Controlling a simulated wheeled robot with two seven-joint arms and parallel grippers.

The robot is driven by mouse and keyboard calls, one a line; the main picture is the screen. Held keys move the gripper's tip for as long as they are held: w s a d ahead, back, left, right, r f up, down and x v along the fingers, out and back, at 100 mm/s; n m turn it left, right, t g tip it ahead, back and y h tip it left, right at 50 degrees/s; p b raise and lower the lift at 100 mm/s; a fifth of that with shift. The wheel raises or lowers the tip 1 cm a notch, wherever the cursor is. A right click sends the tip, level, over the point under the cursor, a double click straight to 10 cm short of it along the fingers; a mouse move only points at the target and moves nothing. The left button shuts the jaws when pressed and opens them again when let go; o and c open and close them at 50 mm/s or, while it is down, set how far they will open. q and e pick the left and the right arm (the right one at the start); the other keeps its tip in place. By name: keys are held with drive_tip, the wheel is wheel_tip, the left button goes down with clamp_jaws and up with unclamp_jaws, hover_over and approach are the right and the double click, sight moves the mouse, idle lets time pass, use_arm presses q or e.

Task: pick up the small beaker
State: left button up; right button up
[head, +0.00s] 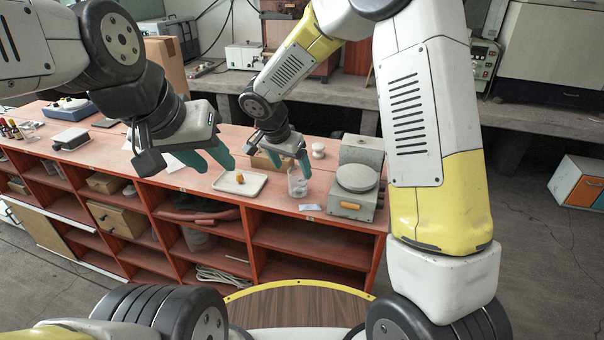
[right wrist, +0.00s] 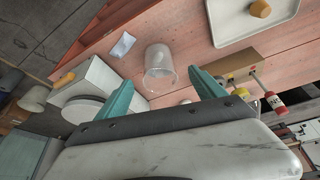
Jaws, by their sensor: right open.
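The small beaker (head: 297,186) is clear and stands on the red bench top, between the white tray and the grey scale. In the right wrist view the beaker (right wrist: 160,66) shows between and beyond the two teal fingertips, apart from them. My right gripper (head: 290,163) is open and empty, just above and behind the beaker in the head view. The right gripper also shows in the right wrist view (right wrist: 158,92). My left gripper (head: 214,165) is open and empty, above the bench to the left of the tray.
A white tray (head: 258,189) with a small orange-tan piece (head: 240,178) lies left of the beaker. A grey scale (head: 350,200) stands close on its right. A small pale packet (head: 310,207) lies in front. A wooden rack (right wrist: 217,66) with small bottles is nearby.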

sight(297, 178)
drive_tip(key=x, duration=0.6)
drive_tip(key=shift+w+d+f, duration=0.15)
drive_tip(key=shift+d+f, duration=0.05)
drive_tip(key=shift+c, duration=0.2)
drive_tip(key=c, duration=1.6)
drive_tip(key=shift+o, duration=0.2)
drive_tip(key=shift+r, duration=0.1)
